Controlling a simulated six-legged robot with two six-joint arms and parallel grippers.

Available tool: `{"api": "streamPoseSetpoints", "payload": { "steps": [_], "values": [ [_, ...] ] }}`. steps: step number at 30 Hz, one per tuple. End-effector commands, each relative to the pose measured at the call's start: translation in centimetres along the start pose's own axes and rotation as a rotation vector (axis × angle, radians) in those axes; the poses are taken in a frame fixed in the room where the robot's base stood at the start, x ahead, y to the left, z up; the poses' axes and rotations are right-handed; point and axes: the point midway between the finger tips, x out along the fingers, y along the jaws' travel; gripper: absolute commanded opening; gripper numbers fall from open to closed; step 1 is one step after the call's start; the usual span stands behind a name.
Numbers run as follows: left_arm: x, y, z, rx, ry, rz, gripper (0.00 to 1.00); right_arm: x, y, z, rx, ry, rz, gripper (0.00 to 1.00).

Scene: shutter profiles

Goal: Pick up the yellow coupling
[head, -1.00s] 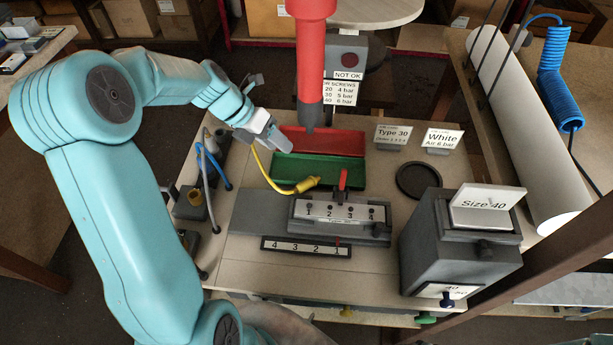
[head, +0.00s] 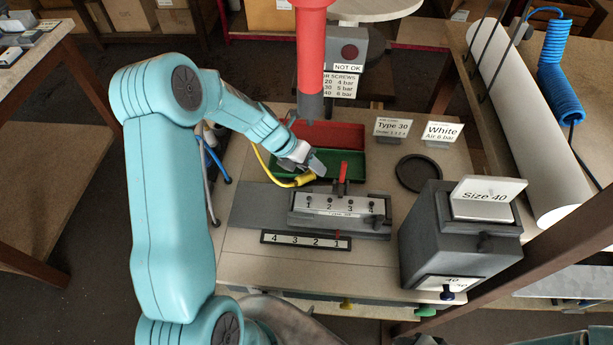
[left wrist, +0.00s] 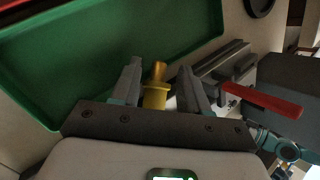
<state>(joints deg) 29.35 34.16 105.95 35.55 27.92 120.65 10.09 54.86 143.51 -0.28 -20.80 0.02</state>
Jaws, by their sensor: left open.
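The yellow coupling (head: 305,179) is at the end of a yellow hose, at the front edge of the green tray (head: 262,166). In the left wrist view the coupling (left wrist: 156,92) shows between the two fingers of my left gripper (left wrist: 158,82), with a gap to each finger. In the head view my left gripper (head: 316,166) is right at the coupling and covers part of it. The left gripper is open. Whether it touches the coupling cannot be told.
A grey fixture with numbers 1 to 4 (head: 340,206) and a red lever (head: 343,173) stand close by. A red tool (head: 310,60) hangs above the trays. A red tray (head: 335,134) lies behind the green one. A grey block marked Size 40 (head: 440,240) stands at right.

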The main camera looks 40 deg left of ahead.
Motion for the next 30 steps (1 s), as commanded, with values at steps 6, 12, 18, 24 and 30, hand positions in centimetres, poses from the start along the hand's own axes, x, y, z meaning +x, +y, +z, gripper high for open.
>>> {"api": "streamPoseSetpoints", "payload": {
  "steps": [6,12,18,24,30],
  "values": [
    [0.8,0.1,0.1,0.002,-0.001,0.002,0.45,0.1,0.0,0.0,0.000,0.000,0.000,0.43],
    [0.8,0.1,0.1,0.001,-0.001,0.001,0.12,0.1,0.0,0.0,0.000,0.000,0.000,0.43],
    [0.8,0.0,0.1,0.001,-0.001,0.001,0.00,0.1,0.0,0.0,0.000,0.000,0.000,0.43],
    [0.4,-0.2,0.3,0.001,-0.001,0.001,0.00,-0.1,0.0,0.0,0.000,0.000,0.000,0.43],
    [-2.0,-1.4,1.3,0.004,-0.004,0.002,0.00,-0.7,-0.2,0.0,0.000,0.000,0.000,0.43]
  ]
}}
